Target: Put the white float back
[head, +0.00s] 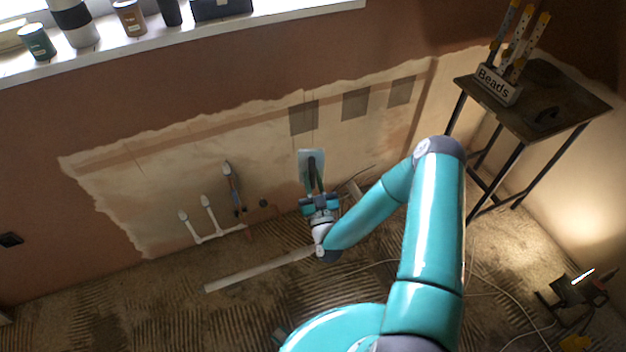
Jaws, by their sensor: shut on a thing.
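The white float (304,160) shows as a pale, slightly bluish flat plate with a dark handle, in the middle of the head view. My gripper (317,196) is shut on its handle, just below the plate. The plate stands upright in front of the pale plaster patch (265,140); I cannot tell whether it touches the wall. The fingertips are partly hidden by the gripper body.
A dark table (560,90) at right bears a "Beads" box (497,84) of strips and a dark flat object (546,117). A windowsill (280,18) holds cans. White pipes (208,215) stand left. A pale strip (250,273) and cables cross the floor; a work lamp (580,287) stands lower right.

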